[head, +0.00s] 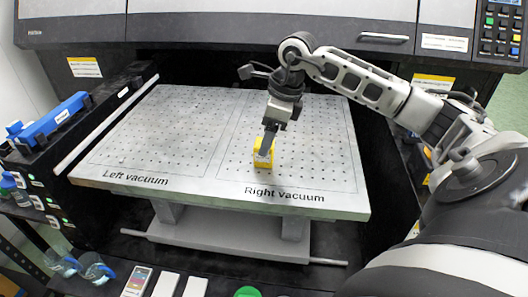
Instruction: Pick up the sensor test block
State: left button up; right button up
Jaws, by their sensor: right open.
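The sensor test block is a small yellow block (264,162) with a pale label on its front. It sits on the right half of the perforated grey plate (330,212), behind the words "Right vacuum". My right gripper (268,146) points down at the block from above. Its fingers are open and overlap the block in the head view, hiding part of its top. I cannot tell whether the fingers touch it. My left gripper is not in view.
The left half of the plate is bare. A dark printer housing (240,32) spans the back above the plate. A blue item (55,118) lies on the left ledge.

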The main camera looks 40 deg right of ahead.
jog(key=p+x, duration=0.1)
jog(key=x, duration=0.4)
jog(key=shift+a+f, duration=0.1)
jog(key=shift+f, duration=0.05)
jog(key=shift+c, duration=0.3)
jog(key=c, duration=1.1)
